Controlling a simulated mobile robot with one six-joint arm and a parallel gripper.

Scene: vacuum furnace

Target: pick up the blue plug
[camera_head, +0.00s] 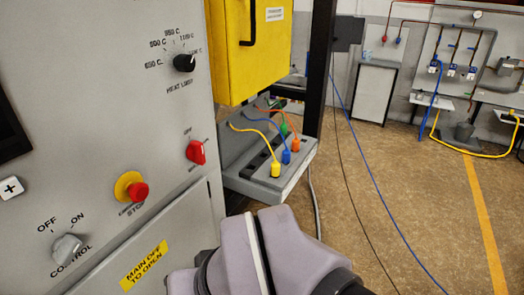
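The blue plug (286,157) stands on a grey sloped socket strip (258,185) below the yellow box, near the middle of the view. A blue cord runs from it up and left toward the box. It stands between the yellow plug (275,169) in front and the orange plug (295,145) behind. A green plug (284,128) is farther back. My arm shows at the bottom centre, below and in front of the strip. My gripper is not in view.
A grey control cabinet (110,130) with knobs and a red stop button (138,192) fills the left. The yellow box (235,50) hangs above the strip, beside a black post (320,70). Cables lie on the otherwise open brown floor (420,190) at right.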

